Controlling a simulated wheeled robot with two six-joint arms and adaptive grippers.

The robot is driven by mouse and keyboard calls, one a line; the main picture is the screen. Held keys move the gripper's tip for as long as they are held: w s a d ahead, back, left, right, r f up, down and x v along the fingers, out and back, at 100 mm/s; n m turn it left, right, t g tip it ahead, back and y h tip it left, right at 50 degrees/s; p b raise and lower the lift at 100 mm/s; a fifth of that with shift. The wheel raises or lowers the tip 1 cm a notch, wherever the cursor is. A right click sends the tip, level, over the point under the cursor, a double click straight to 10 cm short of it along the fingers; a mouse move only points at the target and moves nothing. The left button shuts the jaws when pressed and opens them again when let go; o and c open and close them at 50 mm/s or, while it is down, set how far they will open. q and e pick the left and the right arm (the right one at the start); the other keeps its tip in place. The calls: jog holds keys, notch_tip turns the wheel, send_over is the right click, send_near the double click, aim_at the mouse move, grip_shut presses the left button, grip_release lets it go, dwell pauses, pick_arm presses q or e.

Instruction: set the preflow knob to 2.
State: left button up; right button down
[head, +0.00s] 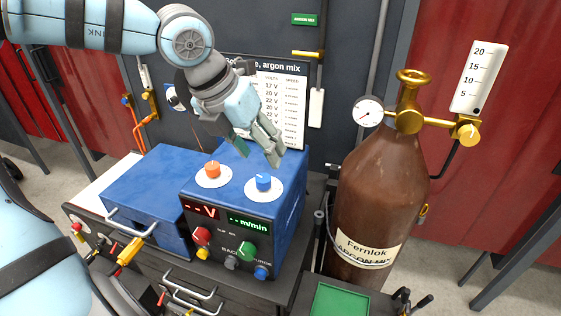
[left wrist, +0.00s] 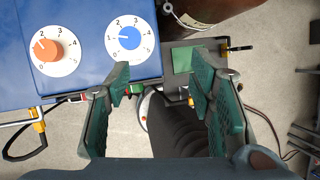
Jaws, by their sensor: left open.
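The blue welding unit (head: 240,215) carries an orange knob (head: 212,170) and a blue knob (head: 263,183) on white dials on its top. In the left wrist view the blue knob's (left wrist: 129,38) mark points left, near 1. The orange knob's (left wrist: 49,50) mark points up and left; its exact setting is unclear. I cannot read which knob is labelled preflow. My left gripper (head: 268,146) is open and empty, above and behind the blue knob. In the wrist view its fingers (left wrist: 160,85) are apart, with both knobs beyond them. My right gripper is not in view.
A brown gas cylinder (head: 372,190) with a gauge (head: 369,112) stands at the right. A green tray (head: 340,300) lies in front of it. A printed chart (head: 290,110) hangs behind.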

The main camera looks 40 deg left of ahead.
pick_arm(q)
jog(key=a+y, duration=0.2)
jog(key=b, duration=0.7)
send_near(265, 177)
jog(key=f, duration=0.4)
jog(key=shift+w+a+f, duration=0.2)
jog(key=shift+a, duration=0.05)
jog(key=shift+g, duration=0.3)
jog(key=w+f, duration=0.1)
jog(key=f, duration=0.1)
jog(key=w+f+b, duration=0.1)
jog(key=w, duration=0.1)
jog(key=shift+w+a+f, duration=0.1)
jog(key=shift+f, duration=0.3)
jog(key=shift+w+f, duration=0.1)
jog(key=shift+w, duration=0.05)
jog(key=shift+s, duration=0.45)
jog(key=shift+c, duration=1)
jog(key=c, duration=0.3)
jog(key=shift+r, duration=0.25)
jog(key=c, duration=0.7)
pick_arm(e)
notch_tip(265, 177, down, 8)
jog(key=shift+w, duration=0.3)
